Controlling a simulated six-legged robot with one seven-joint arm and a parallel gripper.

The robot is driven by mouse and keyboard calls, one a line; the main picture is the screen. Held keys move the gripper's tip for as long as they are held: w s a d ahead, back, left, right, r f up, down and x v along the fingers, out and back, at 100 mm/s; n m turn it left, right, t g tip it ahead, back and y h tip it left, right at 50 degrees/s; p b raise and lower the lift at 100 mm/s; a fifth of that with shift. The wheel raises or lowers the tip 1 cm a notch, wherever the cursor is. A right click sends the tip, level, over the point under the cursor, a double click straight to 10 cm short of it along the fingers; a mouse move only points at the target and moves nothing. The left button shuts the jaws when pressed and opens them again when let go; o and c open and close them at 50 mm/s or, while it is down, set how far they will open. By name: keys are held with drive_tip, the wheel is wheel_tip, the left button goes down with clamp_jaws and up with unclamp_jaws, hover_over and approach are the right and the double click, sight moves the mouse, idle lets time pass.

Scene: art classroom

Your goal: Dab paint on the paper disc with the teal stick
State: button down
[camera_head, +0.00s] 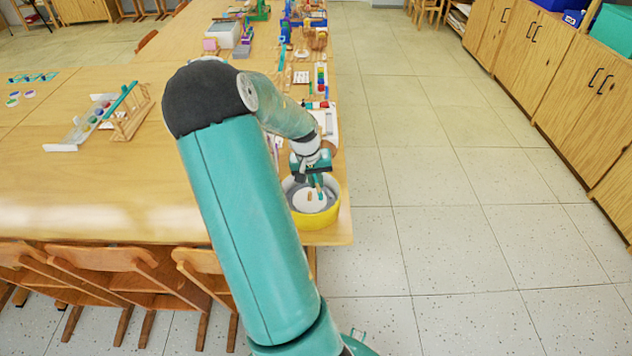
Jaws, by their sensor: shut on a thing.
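A round yellow tub (316,220) stands at the right front corner of the table. A white paper disc (308,203) lies inside it on a grey bottom. My gripper (315,178) is over the tub, pointing down, shut on a thin teal stick (320,186). The stick's lower end is close above or at the disc; I cannot tell whether it touches. A small tan mark or piece (309,196) shows at the disc. Another teal stick (120,99) lies slanted at a wooden rack on the left, beside a white palette (85,128) with several paint colours.
The wooden table (110,200) has its right edge close beside the tub. Wooden chairs (110,270) stand along its front. Several art items crowd the table behind the tub. Open tiled floor (450,200) lies to the right, up to wooden cabinets (545,60).

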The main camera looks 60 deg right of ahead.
drive_tip(key=shift+s+d+v, duration=0.15)
drive_tip(key=shift+d+v, duration=0.1)
drive_tip(key=shift+v, duration=1.15)
drive_tip(key=shift+s+d+v, duration=0.2)
drive_tip(key=shift+d+v, duration=0.05)
drive_tip(key=shift+v, duration=1.2)
drive_tip(key=shift+s+d+v, duration=0.15)
drive_tip(key=shift+d+v, duration=0.1)
drive_tip(key=shift+v, duration=1.15)
drive_tip(key=shift+r, duration=0.5)
drive_tip(key=shift+s, duration=0.1)
